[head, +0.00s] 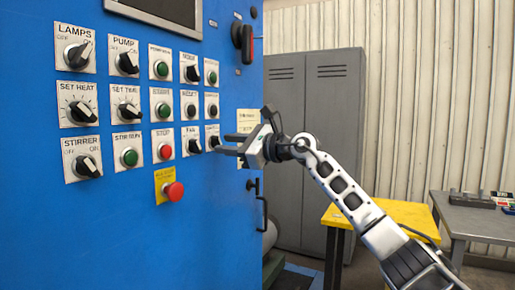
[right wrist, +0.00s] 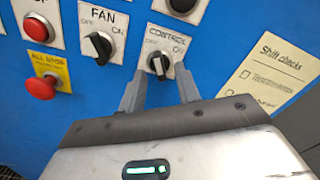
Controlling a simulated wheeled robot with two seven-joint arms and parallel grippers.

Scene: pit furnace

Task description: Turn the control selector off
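The control selector (right wrist: 158,64) is a black knob on a white plate labelled CONTROL, with OFF and ON marks, on the blue panel. In the right wrist view its grip looks close to upright; I cannot tell firmly which mark it points to. In the head view it is the small knob (head: 213,141) at the lower right of the panel. My right gripper (head: 228,144) is open in front of it. In the right wrist view its two fingers (right wrist: 159,80) stand either side of the knob, with a gap on both sides. My left gripper is not in view.
The FAN knob (right wrist: 98,46) sits just left of the selector. A red emergency button (head: 173,191) sticks out lower left. A paper checklist (right wrist: 268,77) hangs to the right. A yellow table (head: 400,213) and grey cabinets (head: 335,130) stand behind my right arm.

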